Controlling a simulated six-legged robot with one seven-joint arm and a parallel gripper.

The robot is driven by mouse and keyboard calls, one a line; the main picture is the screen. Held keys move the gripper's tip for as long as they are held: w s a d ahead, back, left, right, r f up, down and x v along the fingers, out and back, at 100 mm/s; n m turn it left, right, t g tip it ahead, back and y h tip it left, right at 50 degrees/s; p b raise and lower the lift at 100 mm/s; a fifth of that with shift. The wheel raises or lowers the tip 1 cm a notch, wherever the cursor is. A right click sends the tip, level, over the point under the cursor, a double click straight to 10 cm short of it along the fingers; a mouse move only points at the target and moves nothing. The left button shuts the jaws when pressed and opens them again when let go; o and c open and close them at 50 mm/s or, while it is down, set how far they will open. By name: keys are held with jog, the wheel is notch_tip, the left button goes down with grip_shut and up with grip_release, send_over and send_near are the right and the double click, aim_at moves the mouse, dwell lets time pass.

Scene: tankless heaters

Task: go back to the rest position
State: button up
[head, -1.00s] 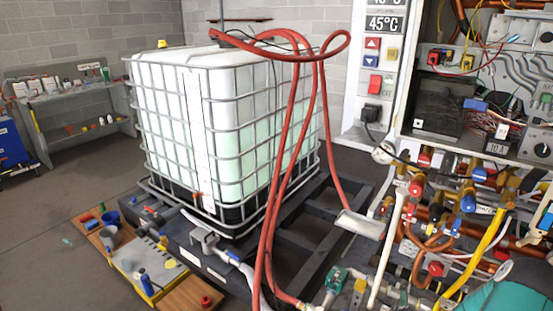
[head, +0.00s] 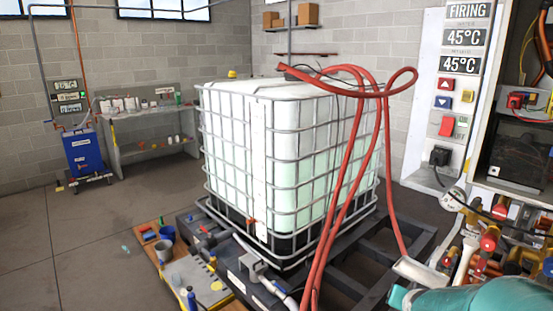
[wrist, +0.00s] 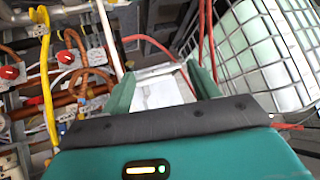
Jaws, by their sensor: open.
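My gripper (wrist: 163,82) shows in the wrist view as two teal fingers standing apart, so it is open. A pale grey-white flat piece (wrist: 160,90) shows between and beyond the fingers, and I see no contact with it. In the head view, part of my teal gripper (head: 398,297) is at the bottom right, in front of the pipework. A similar pale flat piece (head: 418,270) is just beyond it, near the end of a red hose.
A caged white tank (head: 300,150) stands on a dark frame (head: 375,255), with red hoses (head: 350,190) looping over it. Pipes and valves (head: 487,245) crowd the right, below a control panel (head: 455,90). A blue unit (head: 83,153) stands far left.

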jog(key=s+a+r+n+g+y, duration=0.1)
jog(key=s+a+r+n, duration=0.2)
jog(key=s+a+r, duration=0.2)
jog(key=s+a+r+n+g+y, duration=0.2)
jog(key=s+a+r, duration=0.4)
jog(key=s+a, duration=0.6)
jog(key=s+n, duration=0.1)
jog(key=s, duration=0.1)
jog(key=shift+s+r+n, duration=0.25)
jog(key=shift+s+n, duration=0.05)
jog(key=shift+a, duration=0.1)
dwell(1.6)
